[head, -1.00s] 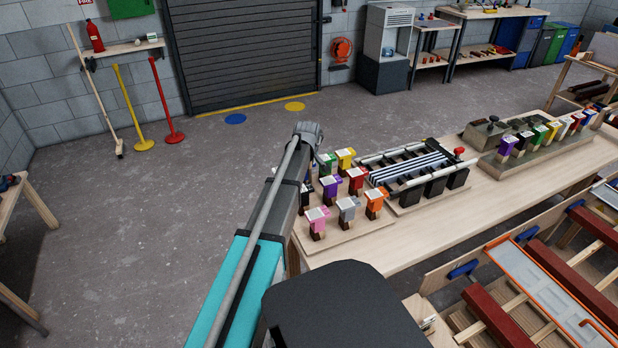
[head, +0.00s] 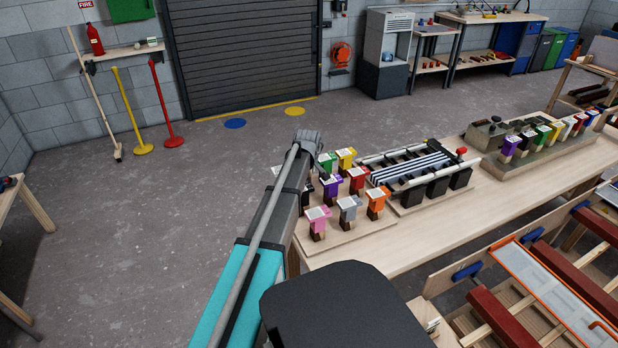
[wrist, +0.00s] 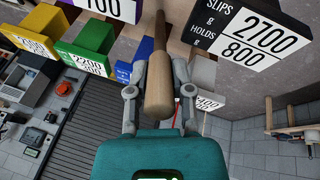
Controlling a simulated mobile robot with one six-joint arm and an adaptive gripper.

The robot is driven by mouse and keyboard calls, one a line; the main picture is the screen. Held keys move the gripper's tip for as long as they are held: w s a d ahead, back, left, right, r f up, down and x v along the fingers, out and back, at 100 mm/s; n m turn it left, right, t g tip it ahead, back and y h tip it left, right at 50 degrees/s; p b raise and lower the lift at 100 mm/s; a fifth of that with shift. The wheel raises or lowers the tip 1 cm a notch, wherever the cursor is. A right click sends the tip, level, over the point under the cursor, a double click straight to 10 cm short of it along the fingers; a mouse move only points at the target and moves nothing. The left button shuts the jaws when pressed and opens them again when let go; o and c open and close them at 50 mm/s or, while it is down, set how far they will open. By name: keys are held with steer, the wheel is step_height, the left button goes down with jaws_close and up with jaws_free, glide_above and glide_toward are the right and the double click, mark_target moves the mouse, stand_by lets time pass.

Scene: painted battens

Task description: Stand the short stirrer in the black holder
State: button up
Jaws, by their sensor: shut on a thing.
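My gripper (wrist: 158,85) is shut on a plain wooden stick, thicker toward the camera, which I take for the stirrer (wrist: 158,92). I cannot judge its full length. A black block with a white label reading 2700 and 800 (wrist: 225,45) shows at the upper right of the wrist view, apart from the stirrer. I cannot tell whether it is the black holder. In the head view my arm hides the fingers and the stirrer.
Several coloured labelled blocks stand close together on a board, among them pink (head: 317,224), orange (head: 376,205) and yellow (head: 345,155). A striped rack (head: 412,168) stands to their right on the wooden table (head: 490,210).

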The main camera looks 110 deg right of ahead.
steer(key=shift+f, duration=0.4)
steer(key=o, duration=0.9)
steer(key=shift+c, duration=0.2)
steer(key=shift+r, duration=0.25)
steer(key=p+v, duration=1.1)
steer(key=v, duration=0.1)
steer(key=shift+w+f, duration=0.1)
stand_by(1.0)
